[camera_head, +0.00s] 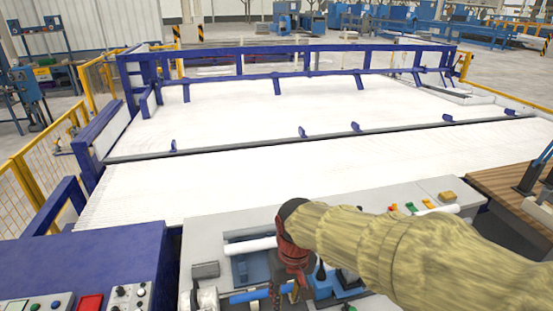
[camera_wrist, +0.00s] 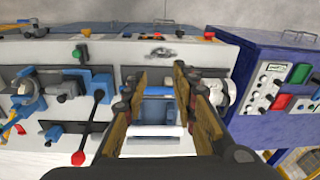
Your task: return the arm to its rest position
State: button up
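My gripper (camera_head: 288,283) points down over the pale grey machine panel (camera_head: 206,238) at the bottom middle of the head view. In the wrist view my gripper (camera_wrist: 161,82) is open, with its two fingers spread and nothing held between them. A white pipe (camera_head: 250,246) lies across a recess in the panel, beside my gripper. The white pipe also shows in the wrist view (camera_wrist: 155,141), low between the fingers and apart from the fingertips. My arm (camera_head: 400,250), in a tan cover, reaches in from the right. My fingertips are partly hidden in the head view.
A blue bar (camera_head: 250,295) lies near my gripper. A lever with a red knob (camera_wrist: 78,158) stands close to the fingers. A blue control console (camera_head: 90,265) is at the left. The white roller bed (camera_head: 240,178) with blue rails (camera_head: 290,50) lies beyond. Space above the panel looks clear.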

jog(key=s+d+r+m+t+b, duration=0.1)
jog(key=s+d+m+t+b, duration=0.1)
jog(key=s+d, duration=0.4)
jog(key=s+d+r+m+t+b, duration=0.1)
jog(key=s+d+t+b, duration=0.2)
jog(key=d, duration=0.7)
jog(key=shift+s+d+m+h+b, duration=0.4)
jog(key=shift+s+b, duration=0.75)
jog(key=shift+s, duration=0.65)
